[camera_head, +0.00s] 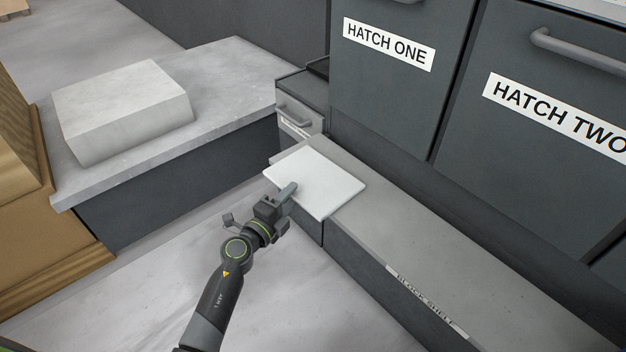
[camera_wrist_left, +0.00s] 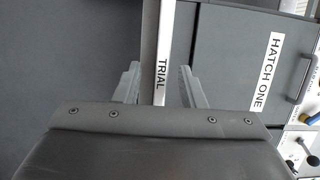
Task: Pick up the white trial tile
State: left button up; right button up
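The white trial tile (camera_head: 325,180) lies flat at the far left end of the grey block shelf (camera_head: 440,265), its near-left edge sticking out past the shelf. My left gripper (camera_head: 284,194) is at that edge, with one finger showing over the tile's top; the other finger is hidden. In the left wrist view the tile's edge, marked TRIAL (camera_wrist_left: 162,75), stands between the two spread fingers of my left gripper (camera_wrist_left: 158,88), with a gap on each side. My right gripper is not in view.
Hatch one (camera_head: 392,70) and hatch two (camera_head: 545,110) rise behind the shelf. A pale stone block (camera_head: 125,105) sits on a slab counter (camera_head: 225,75) at the left. A small drawer unit (camera_head: 298,108) stands behind the tile. The floor below the shelf is clear.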

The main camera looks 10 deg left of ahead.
pick_arm(q)
grip_shut()
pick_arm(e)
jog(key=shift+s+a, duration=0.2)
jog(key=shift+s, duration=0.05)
pick_arm(q)
jog(key=shift+r, duration=0.2)
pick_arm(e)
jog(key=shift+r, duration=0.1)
